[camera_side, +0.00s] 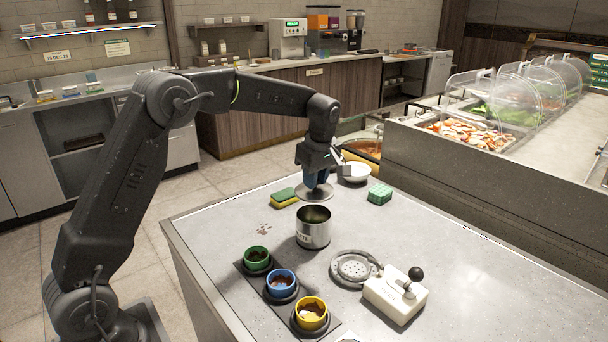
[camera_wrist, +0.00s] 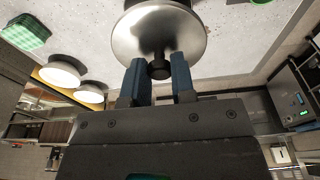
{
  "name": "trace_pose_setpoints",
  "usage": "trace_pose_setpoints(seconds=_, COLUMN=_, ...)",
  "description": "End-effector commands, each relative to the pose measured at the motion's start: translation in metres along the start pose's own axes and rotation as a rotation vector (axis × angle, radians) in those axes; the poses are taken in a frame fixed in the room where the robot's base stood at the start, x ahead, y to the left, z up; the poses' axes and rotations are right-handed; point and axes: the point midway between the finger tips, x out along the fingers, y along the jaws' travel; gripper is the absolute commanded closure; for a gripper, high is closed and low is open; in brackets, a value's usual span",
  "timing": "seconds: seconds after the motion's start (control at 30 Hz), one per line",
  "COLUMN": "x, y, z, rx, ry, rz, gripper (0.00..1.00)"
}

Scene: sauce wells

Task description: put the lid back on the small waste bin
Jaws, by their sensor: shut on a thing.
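The small waste bin (camera_side: 313,232) is a metal cylinder with a label, standing upright and open-topped on the grey counter, dark inside. The lid (camera_side: 314,194) is a round metal disc. It also fills the upper middle of the wrist view (camera_wrist: 150,38), with its dark knob (camera_wrist: 160,70) between my two blue fingers. My gripper (camera_side: 317,180) is shut on this knob. It holds the lid above and slightly behind the bin in the side view, apart from the rim. In the wrist view the lid hides most of what lies beyond it.
In front are green (camera_side: 257,257), blue (camera_side: 281,283) and yellow (camera_side: 310,314) cups, a perforated disc (camera_side: 354,267) and a white lever box (camera_side: 394,296).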

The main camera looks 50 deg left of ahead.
Motion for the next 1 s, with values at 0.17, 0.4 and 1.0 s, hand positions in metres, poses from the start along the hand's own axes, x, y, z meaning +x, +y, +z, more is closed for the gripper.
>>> trace_pose_setpoints(seconds=0.17, x=0.015, y=-0.001, z=0.002, rx=0.0, ry=0.0, rz=-0.003, gripper=0.99)
trace_pose_setpoints(seconds=0.4, x=0.038, y=-0.001, z=0.005, rx=0.0, ry=0.0, rz=-0.002, gripper=0.99)
trace_pose_setpoints(seconds=1.0, x=0.059, y=0.0, z=0.008, rx=0.0, ry=0.0, rz=0.0, gripper=0.99)
